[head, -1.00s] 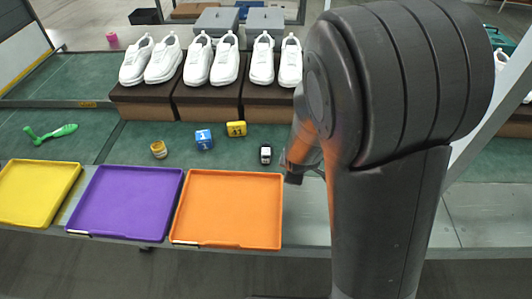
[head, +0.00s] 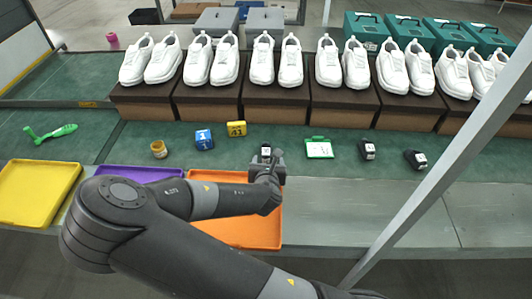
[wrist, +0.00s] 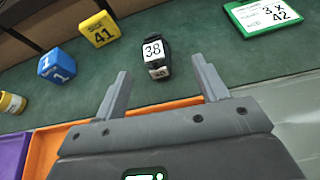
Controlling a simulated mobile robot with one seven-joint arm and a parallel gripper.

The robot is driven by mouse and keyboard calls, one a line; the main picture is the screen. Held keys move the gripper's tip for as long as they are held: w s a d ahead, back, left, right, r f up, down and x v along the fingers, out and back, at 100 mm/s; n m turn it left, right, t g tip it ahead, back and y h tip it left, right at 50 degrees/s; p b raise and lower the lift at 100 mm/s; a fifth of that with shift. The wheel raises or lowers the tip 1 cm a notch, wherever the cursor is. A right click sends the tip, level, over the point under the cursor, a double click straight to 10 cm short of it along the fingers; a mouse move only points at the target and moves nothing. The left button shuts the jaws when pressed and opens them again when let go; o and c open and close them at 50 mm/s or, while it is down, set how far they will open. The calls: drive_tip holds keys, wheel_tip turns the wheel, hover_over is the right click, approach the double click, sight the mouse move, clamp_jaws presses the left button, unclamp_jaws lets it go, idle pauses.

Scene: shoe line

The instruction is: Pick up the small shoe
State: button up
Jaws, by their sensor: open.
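Several pairs of white shoes (head: 405,70) stand on brown boxes along the back in the head view; no one shoe there looks clearly smaller. A small black item (head: 265,152) with a white label lies on the green mat; in the wrist view its label reads 38 (wrist: 155,52). I cannot tell for sure whether it is a small shoe. My gripper (head: 270,168) is open and empty just in front of this item. In the wrist view my gripper's fingertips (wrist: 162,70) point toward it, one to either side of its near end.
A yellow block (head: 236,129), blue block (head: 204,139) and small jar (head: 159,149) lie left. A green-edged card (head: 319,148) and two black labelled items (head: 366,149) (head: 415,159) lie right. Yellow (head: 35,190), purple (head: 135,174) and orange (head: 245,232) trays line the front.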

sight(266, 151)
drive_tip(key=shift+w+a+r+n, duration=0.1)
drive_tip(key=shift+a+n, duration=0.1)
drive_tip(key=shift+n, duration=0.1)
drive_tip(key=shift+w, duration=0.25)
drive_tip(key=x, duration=0.5)
drive_tip(key=shift+w+a, duration=0.1)
drive_tip(key=shift+a, duration=0.05)
drive_tip(key=x, duration=0.5)
drive_tip(key=shift+a+f, duration=0.2)
drive_tip(key=shift+a, duration=0.05)
drive_tip(key=c, duration=1.1)
